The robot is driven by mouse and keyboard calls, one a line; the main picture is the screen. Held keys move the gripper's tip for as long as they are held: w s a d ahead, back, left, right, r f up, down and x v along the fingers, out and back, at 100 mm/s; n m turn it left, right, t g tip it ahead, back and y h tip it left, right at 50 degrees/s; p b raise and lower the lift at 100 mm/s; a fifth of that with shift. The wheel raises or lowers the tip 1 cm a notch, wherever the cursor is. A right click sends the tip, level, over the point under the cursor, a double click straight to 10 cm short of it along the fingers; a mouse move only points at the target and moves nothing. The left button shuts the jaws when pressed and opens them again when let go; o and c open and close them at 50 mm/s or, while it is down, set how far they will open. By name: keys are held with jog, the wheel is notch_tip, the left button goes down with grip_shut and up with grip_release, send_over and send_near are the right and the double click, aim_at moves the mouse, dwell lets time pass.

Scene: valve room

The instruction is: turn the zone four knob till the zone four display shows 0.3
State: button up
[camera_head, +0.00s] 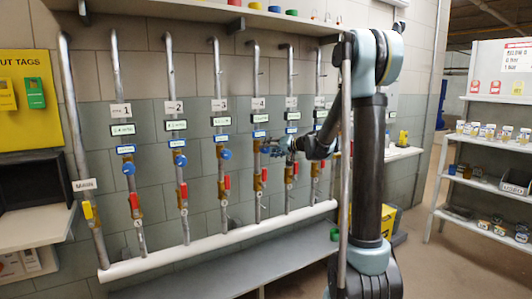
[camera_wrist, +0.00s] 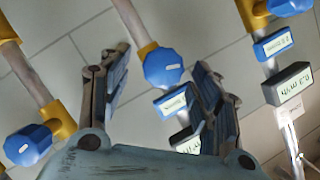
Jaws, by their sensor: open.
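The zone four pipe, under its tag "4" (camera_head: 258,103), carries a small display (camera_head: 260,118) and a blue label (camera_head: 259,133); the digits are too small to read. My gripper (camera_head: 279,147) is at knob height beside this pipe and covers part of the knob area. In the wrist view, a blue knob (camera_wrist: 166,68) on a brass valve, seemingly zone four's, shows between my two open fingers (camera_wrist: 160,75). I cannot tell whether they touch it. Its display (camera_wrist: 187,142) is partly hidden by the right finger and unreadable.
Neighbouring blue knobs show at the lower left (camera_wrist: 28,145) and upper right of the wrist view. The zone three knob (camera_head: 225,154) is left of my gripper. Red-handled valves (camera_head: 227,182) sit below the knobs. A white horizontal pipe (camera_head: 220,240) runs below.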

jog(key=v, duration=0.8)
jog(key=shift+d, duration=0.1)
jog(key=s+d+f+g+h, duration=0.2)
jog(key=s+d+f, duration=0.15)
jog(key=s, duration=0.85)
jog(key=s+d+f+g+h, duration=0.25)
jog(key=s+f, duration=0.25)
jog(key=s, duration=0.6)
jog(key=s+d+f+g+h, duration=0.1)
jog(key=s+d+f+h, duration=0.1)
jog(key=s+d+f, duration=0.2)
jog(key=s+d+f+g+h, duration=0.1)
jog(key=s+d+f, duration=0.3)
jog(key=s, duration=0.6)
jog(key=s+d+f+m+g+h, duration=0.1)
jog(key=s+d+f+h, duration=0.3)
jog(key=s, duration=0.4)
jog(key=shift+f, duration=0.6)
jog(key=shift+w, duration=0.1)
jog(key=shift+w+f, duration=0.2)
jog(key=shift+w, duration=0.15)
